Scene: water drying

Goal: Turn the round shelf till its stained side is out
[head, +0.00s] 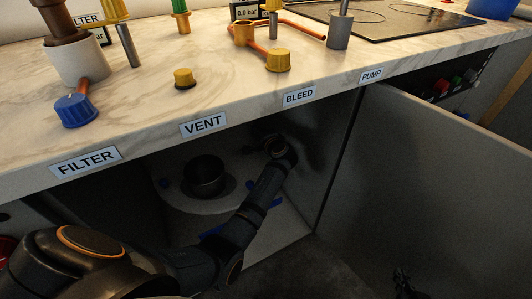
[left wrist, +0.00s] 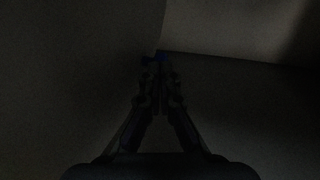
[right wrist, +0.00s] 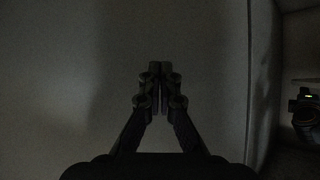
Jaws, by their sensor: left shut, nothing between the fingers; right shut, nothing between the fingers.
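The round shelf (head: 176,199) is pale and sits inside the open cabinet under the counter. I cannot make out a stain. My left arm reaches in across the shelf's right side. Its gripper is hidden or too dark in the head view. In the left wrist view the left gripper (left wrist: 160,76) is shut and empty, with a blue piece (left wrist: 161,56) just beyond its tips. My right gripper (right wrist: 160,68) is shut and empty before a plain grey surface.
An open grey door (head: 430,190) fills the right of the head view. The marble counter (head: 230,90) overhangs the cabinet, with labels, yellow knobs and a blue knob (head: 75,110). A dark object with a yellowish part (right wrist: 305,122) stands at the right wrist view's right edge.

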